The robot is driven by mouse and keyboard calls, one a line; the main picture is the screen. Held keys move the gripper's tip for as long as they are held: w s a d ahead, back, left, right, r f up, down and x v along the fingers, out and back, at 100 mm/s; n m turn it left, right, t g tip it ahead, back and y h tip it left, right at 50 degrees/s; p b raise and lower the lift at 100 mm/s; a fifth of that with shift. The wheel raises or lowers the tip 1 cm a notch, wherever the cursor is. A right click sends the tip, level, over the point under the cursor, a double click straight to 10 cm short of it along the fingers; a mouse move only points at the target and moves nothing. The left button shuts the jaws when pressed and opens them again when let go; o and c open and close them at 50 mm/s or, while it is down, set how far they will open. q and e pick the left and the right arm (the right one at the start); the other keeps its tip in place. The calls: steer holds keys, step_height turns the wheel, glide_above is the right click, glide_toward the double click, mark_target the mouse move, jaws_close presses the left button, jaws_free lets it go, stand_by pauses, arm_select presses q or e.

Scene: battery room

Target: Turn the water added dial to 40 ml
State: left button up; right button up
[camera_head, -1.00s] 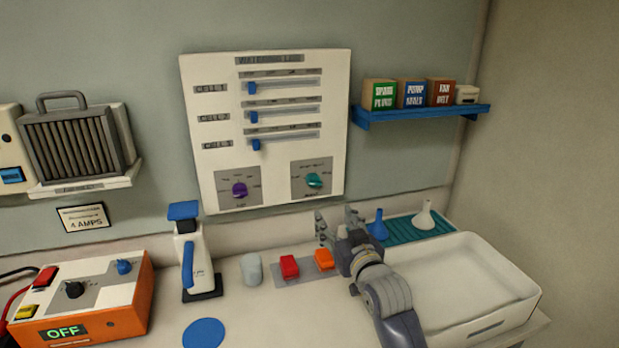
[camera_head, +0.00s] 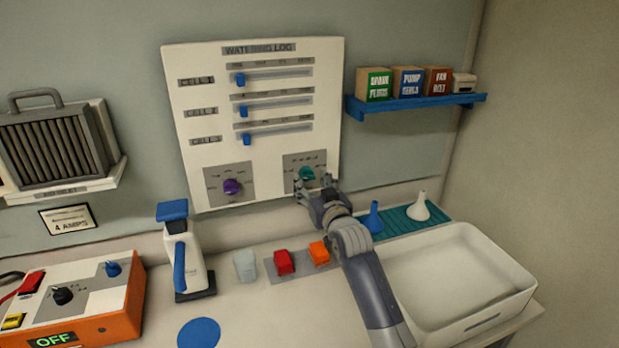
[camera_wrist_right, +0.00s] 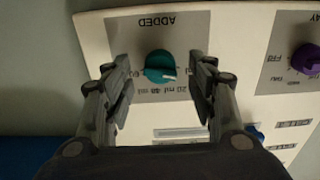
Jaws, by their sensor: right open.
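The water added dial is a teal knob on a grey plate at the lower right of the white watering log board (camera_head: 330,130). The teal dial (camera_head: 307,173) shows just above my right gripper (camera_head: 316,186) in the head view. In the right wrist view, which is upside down, the teal dial (camera_wrist_right: 160,66) sits between the two open fingers of my right gripper (camera_wrist_right: 163,88), apart from both. Its white mark points down and right in that picture, towards the small scale print. My left gripper is not in view.
A purple dial (camera_head: 232,187) is left of the teal one, below three blue sliders. Below stand a spray-like bottle (camera_head: 187,255), a cup (camera_head: 246,265), red (camera_head: 284,262) and orange (camera_head: 319,251) blocks, and a white tray (camera_head: 470,322). A blue shelf (camera_head: 420,104) is at right.

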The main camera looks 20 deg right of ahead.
steer(key=shift+w+r, duration=0.1)
steer(key=shift+w, duration=1)
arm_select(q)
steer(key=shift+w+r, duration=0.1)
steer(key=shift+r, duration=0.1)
arm_select(e)
steer(key=c, duration=1.1)
